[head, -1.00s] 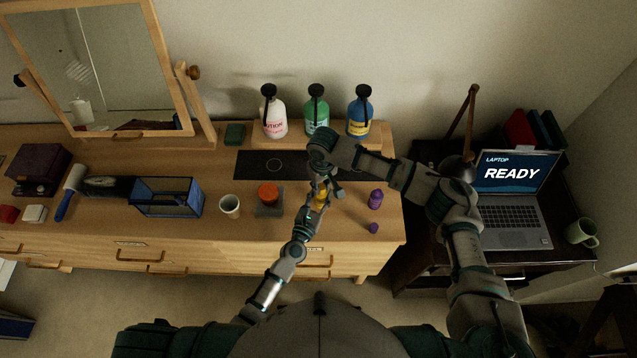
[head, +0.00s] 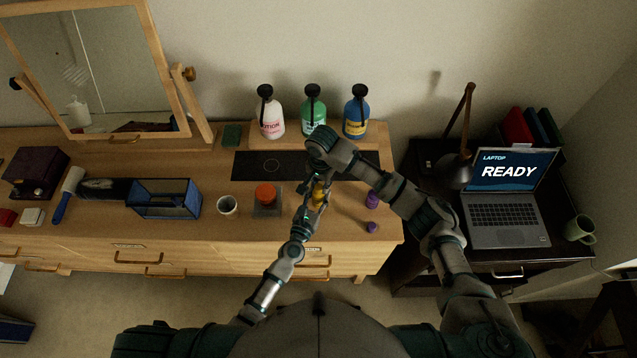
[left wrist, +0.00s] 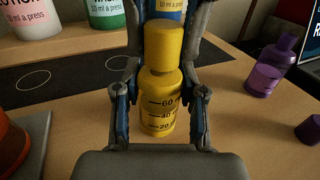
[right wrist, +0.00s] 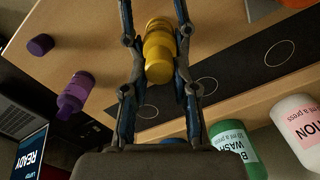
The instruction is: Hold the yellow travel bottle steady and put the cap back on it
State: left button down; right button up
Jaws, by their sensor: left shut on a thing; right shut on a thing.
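The yellow travel bottle (left wrist: 158,108), with level marks on its side, stands upright between the fingers of my left gripper (left wrist: 160,112), which is shut on it. It shows as a small yellow patch in the head view (head: 319,192). My right gripper (right wrist: 158,62) comes in from above and is shut on the yellow cap (right wrist: 158,66). In the left wrist view the cap (left wrist: 164,46) is directly over the bottle's top, roughly in line with it. The neck is hidden, so I cannot tell whether the cap is seated or just above it.
A purple bottle (head: 372,199) and purple cap (head: 371,227) are to the right on the dresser. An orange round thing (head: 265,193) on a grey pad and a cup (head: 228,206) are to the left. Several pump bottles (head: 313,117) stand behind on a raised shelf.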

jog(key=shift+w, duration=0.1)
jog(key=shift+a+r, duration=0.1)
jog(key=shift+a, duration=0.35)
jog(key=shift+d, duration=0.2)
jog(key=o, duration=0.7)
jog(key=shift+d, duration=0.15)
jog(key=shift+r, duration=2.2)
